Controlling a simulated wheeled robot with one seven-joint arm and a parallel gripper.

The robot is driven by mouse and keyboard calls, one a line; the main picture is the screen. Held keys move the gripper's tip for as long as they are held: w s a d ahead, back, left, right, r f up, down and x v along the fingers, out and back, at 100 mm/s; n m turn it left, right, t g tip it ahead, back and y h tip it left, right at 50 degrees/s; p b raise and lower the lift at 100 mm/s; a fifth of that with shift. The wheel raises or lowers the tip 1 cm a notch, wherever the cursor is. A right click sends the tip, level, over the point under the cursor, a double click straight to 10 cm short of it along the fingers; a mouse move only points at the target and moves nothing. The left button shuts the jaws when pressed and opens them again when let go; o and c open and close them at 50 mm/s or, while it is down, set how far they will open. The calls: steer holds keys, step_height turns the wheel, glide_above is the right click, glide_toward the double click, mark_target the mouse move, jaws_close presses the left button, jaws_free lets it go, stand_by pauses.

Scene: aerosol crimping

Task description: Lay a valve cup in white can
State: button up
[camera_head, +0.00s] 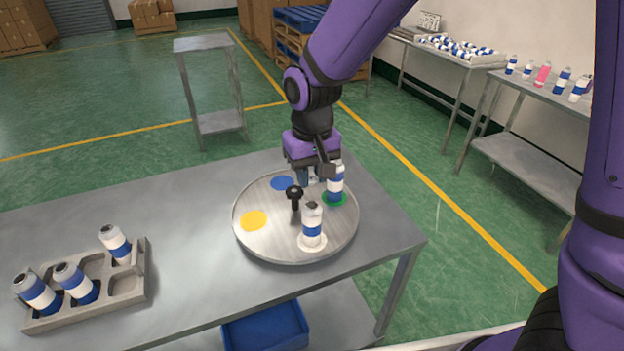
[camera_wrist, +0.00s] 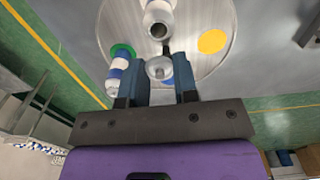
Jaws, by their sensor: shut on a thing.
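My gripper (camera_wrist: 160,78) is shut on a small silvery valve cup (camera_wrist: 159,68), held between its two blue fingers in the wrist view. In the head view my gripper (camera_head: 312,180) is over the far side of the round turntable (camera_head: 268,240), and the cup is mostly hidden. A white can with a blue band (camera_head: 312,226) stands upright on the turntable's white spot at the near side. It also shows in the wrist view (camera_wrist: 158,20), with a dark opening in its top, apart from the held cup. A similar can (camera_head: 336,184) stands on the green spot, right beside my gripper.
A black post (camera_head: 294,196) rises from the turntable's middle. The blue spot (camera_head: 282,183) and yellow spot (camera_head: 253,220) are empty. A grey tray (camera_head: 128,287) with several cans is on the table's left. The table between tray and turntable is clear.

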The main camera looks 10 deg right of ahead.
mark_target(312, 207)
steer(key=shift+d+f, duration=0.1)
steer(key=shift+f, duration=2.75)
steer(key=o, duration=1.5)
steer(key=shift+r, duration=3.55)
